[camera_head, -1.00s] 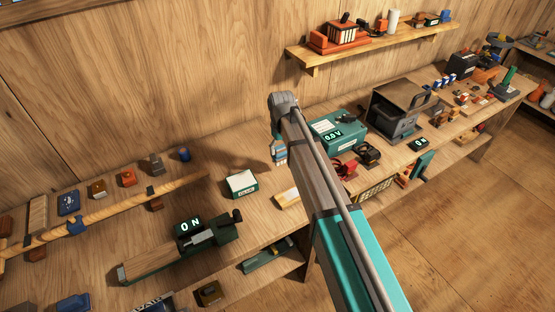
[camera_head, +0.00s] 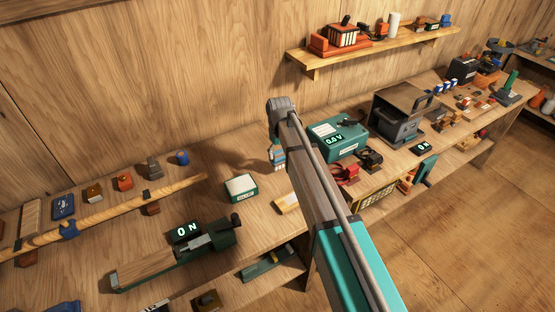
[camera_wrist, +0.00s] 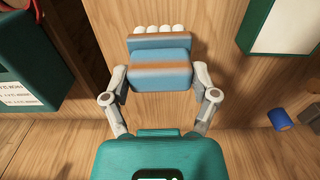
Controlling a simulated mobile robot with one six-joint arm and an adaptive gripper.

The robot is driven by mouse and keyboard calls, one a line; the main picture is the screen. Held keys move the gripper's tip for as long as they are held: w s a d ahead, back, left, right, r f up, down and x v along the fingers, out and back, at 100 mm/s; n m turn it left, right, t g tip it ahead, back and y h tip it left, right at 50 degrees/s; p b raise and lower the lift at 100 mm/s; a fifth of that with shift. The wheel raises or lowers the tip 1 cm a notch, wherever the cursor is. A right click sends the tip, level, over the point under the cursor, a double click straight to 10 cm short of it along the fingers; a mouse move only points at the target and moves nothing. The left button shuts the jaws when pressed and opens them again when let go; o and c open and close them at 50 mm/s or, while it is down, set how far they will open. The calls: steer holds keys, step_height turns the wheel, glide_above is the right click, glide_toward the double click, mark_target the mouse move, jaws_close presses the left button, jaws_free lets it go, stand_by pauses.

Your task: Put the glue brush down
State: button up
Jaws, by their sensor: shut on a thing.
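My gripper (camera_wrist: 160,82) is shut on the glue brush (camera_wrist: 160,66), a blue block with a rust-brown band and a row of white rounded tips. The pale fingers press on its left and right sides. In the head view the brush (camera_head: 277,158) hangs below the end of my arm, above the back part of the wooden workbench (camera_head: 225,165), partly hidden by the arm. I cannot tell whether it touches the bench top.
A teal meter box (camera_head: 338,142) stands right of the brush. A white-topped teal box (camera_head: 241,187) stands left and nearer. A blue spool (camera_head: 183,158) is farther left. Bare wood lies between the two teal boxes.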

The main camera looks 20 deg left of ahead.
mark_target(279, 158)
steer(key=shift+w+a+f+b, duration=0.1)
steer(key=shift+w+f+b, duration=0.05)
steer(key=shift+f+b, duration=1.5)
steer(key=shift+f, duration=0.2)
steer(key=o, duration=0.9)
steer(key=shift+c, duration=0.2)
steer(key=shift+r, duration=0.1)
step_height(279, 158, up, 12)
steer(key=p, duration=1.2)
